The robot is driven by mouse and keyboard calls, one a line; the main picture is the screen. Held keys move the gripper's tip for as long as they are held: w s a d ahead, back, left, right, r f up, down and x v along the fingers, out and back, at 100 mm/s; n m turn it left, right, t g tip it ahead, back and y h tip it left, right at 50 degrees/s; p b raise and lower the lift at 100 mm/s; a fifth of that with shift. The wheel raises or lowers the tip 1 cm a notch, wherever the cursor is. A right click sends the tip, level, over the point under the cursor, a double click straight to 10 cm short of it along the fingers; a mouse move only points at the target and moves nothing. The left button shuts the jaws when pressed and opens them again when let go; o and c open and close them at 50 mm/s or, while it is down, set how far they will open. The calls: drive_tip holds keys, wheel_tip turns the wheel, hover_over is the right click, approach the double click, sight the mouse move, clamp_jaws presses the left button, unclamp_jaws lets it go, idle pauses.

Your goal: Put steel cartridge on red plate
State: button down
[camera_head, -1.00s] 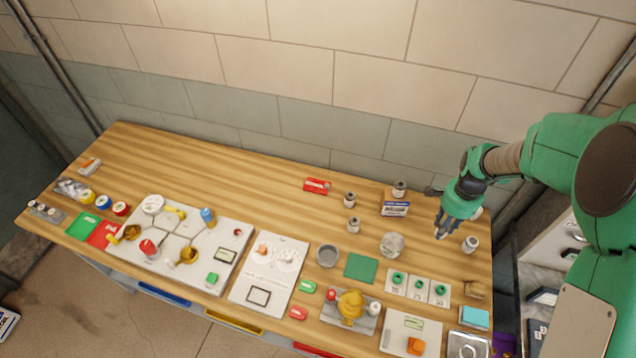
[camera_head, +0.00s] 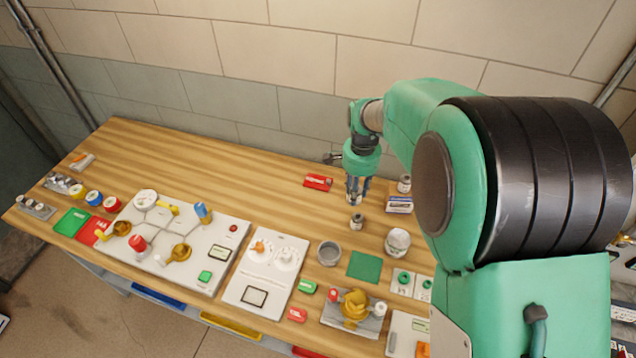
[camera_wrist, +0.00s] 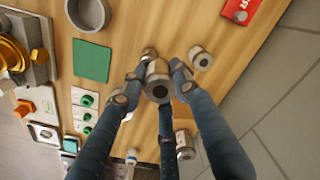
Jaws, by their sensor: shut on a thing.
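My gripper (camera_head: 357,198) is shut on a grey steel cartridge (camera_wrist: 157,80), a short cylinder with a dark hole in its end. It holds the cartridge above the table's back middle. Other similar cylinders stand close by: one (camera_head: 357,220) just in front of the gripper, one (camera_head: 404,183) to the right, and one (camera_wrist: 200,58) beside the fingers in the wrist view. That last one is hidden behind the gripper in the head view. The red plate (camera_head: 93,232) lies flat at the left end of the table, far from the gripper.
A green plate (camera_head: 72,222) lies left of the red one. A valve panel (camera_head: 180,238) with raised handles and a white knob panel (camera_head: 262,272) stand along the front. The table's back left is largely clear.

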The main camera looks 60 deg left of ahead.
drive_tip(key=s+a+n+b, duration=0.1)
drive_tip(key=s+a+b, duration=0.1)
drive_tip(key=s+a, duration=0.45)
drive_tip(key=shift+s+d+f, duration=0.25)
drive_tip(key=shift+f, duration=0.55)
drive_tip(key=shift+s+d+f, duration=0.25)
drive_tip(key=shift+f, duration=0.5)
drive_tip(key=shift+s+d+f, duration=0.25)
drive_tip(key=shift+f, duration=0.55)
drive_tip(key=b, duration=0.1)
hover_over(318, 181)
drive_tip(key=shift+f, duration=0.75)
drive_tip(key=shift+f+b, duration=0.35)
drive_tip(key=shift+f, duration=1.4)
drive_tip(key=shift+f, duration=0.1)
